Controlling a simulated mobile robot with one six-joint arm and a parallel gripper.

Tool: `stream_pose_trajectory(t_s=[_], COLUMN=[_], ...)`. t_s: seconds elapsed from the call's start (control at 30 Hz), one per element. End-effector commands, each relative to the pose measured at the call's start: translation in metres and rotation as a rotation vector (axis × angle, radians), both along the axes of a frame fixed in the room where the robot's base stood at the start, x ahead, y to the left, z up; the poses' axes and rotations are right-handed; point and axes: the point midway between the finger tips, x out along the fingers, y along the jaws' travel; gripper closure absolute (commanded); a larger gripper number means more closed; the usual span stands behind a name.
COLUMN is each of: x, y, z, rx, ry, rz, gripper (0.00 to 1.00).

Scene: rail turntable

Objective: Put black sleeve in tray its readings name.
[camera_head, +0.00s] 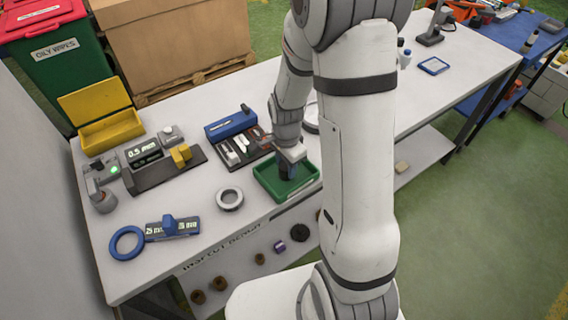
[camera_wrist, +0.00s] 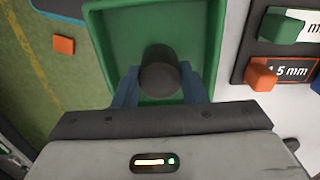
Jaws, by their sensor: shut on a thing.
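The black sleeve (camera_wrist: 160,78) is between the blue fingers of my gripper (camera_wrist: 160,92) in the wrist view, seen end-on. My gripper (camera_head: 288,168) is shut on it and points down over the green tray (camera_head: 306,186) in the head view. In the wrist view the tray (camera_wrist: 150,25) lies around and below the sleeve. I cannot tell whether the sleeve touches the tray floor. A gauge with a display reading 0.5 mm (camera_head: 145,154) stands at the left. A blue-knobbed plate with mm labels (camera_head: 172,228) lies at the front left.
A yellow open bin (camera_head: 110,130) stands at the back left, and a small blue tray (camera_head: 433,65) far right. A grey ring (camera_head: 229,199) and a blue ring (camera_head: 127,242) lie on the white table. A blue-backed black holder (camera_head: 230,124) is beside the green tray.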

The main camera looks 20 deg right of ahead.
Motion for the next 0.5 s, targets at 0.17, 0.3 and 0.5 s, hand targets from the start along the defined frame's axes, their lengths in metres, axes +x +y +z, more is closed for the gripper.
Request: stream_pose_trajectory(t_s=[0.17, 0.3, 0.5], x=[0.0000, 0.0000, 0.0000], y=[0.0002, 0.0003, 0.0005], z=[-0.0010, -0.0009, -0.0007], rx=[0.000, 0.000, 0.000], ry=[0.000, 0.000, 0.000], rz=[0.001, 0.001, 0.001], gripper=[0.51, 0.40, 0.40])
